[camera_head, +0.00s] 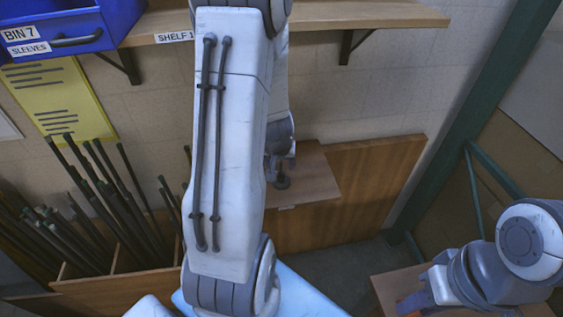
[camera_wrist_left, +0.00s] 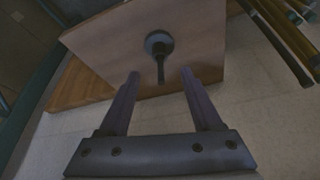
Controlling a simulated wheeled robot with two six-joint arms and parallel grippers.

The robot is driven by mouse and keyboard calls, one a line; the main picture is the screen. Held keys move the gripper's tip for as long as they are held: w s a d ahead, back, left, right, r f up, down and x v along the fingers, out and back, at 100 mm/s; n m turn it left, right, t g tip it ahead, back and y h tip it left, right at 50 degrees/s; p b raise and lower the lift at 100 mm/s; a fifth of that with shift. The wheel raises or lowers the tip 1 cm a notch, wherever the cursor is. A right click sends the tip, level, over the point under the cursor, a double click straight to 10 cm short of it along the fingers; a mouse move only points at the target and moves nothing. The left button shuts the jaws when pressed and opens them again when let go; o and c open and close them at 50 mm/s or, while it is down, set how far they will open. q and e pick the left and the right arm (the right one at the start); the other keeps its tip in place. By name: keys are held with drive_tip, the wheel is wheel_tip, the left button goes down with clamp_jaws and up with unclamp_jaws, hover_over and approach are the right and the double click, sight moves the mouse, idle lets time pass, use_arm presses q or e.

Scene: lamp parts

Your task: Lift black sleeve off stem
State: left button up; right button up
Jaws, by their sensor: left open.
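A dark stem (camera_wrist_left: 160,68) rises from a round dark base (camera_wrist_left: 157,42) on a small wooden top in the left wrist view. I cannot tell the black sleeve apart from the stem in this dim view. In the head view the dark base (camera_head: 282,183) shows small beside my left arm. My left gripper (camera_wrist_left: 160,74) is open and empty, its two fingertips on either side of the stem in the picture, with gaps on both sides. In the head view my left gripper (camera_head: 283,160) is partly hidden by its arm. My right gripper (camera_head: 425,298) is at the lower right, its fingers unclear.
The wooden shelf top (camera_head: 318,180) around the base is otherwise clear. A rack of dark rods (camera_head: 110,200) stands at left. A blue bin (camera_head: 75,28) sits on the upper shelf (camera_head: 385,14). A green post (camera_head: 455,120) stands at right. A small wooden table (camera_head: 385,290) is below my right arm.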

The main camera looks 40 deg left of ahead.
sight(281, 174)
use_arm(q)
drive_tip(key=b+x, duration=0.3)
drive_tip(key=x, duration=0.4)
drive_tip(key=shift+f+b, duration=0.3)
drive_tip(key=shift+b, duration=0.05)
drive_tip(key=shift+w+a+f, duration=0.15)
drive_tip(key=shift+w+f, duration=0.1)
drive_tip(key=shift+f, duration=0.25)
clamp_jaws()
drive_tip(key=c, duration=0.7)
unclamp_jaws()
clamp_jaws()
drive_tip(key=shift+r, duration=0.2)
